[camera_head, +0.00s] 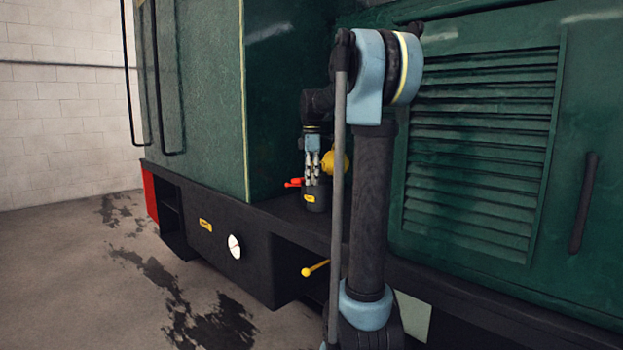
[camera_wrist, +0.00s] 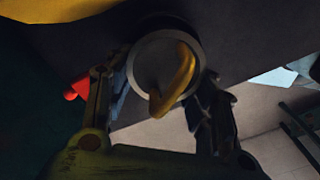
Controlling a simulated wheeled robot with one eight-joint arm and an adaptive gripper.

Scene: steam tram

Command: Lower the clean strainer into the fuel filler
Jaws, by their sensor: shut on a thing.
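My gripper (camera_head: 313,172) points down just above the dark fuel filler neck (camera_head: 316,199), which bears a small yellow label. In the wrist view my gripper's fingers (camera_wrist: 163,88) stand on either side of a round grey strainer top (camera_wrist: 150,62) with a curved yellow handle (camera_wrist: 180,80). The gripper is shut on the strainer. The strainer's lower part is hidden, and I cannot tell how far it sits in the neck. A dark ring surrounds the round top.
A yellow rounded part (camera_head: 330,162) is close behind the gripper, and a red handle (camera_head: 293,183) sticks out at left. A louvred green panel (camera_head: 480,150) stands at right.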

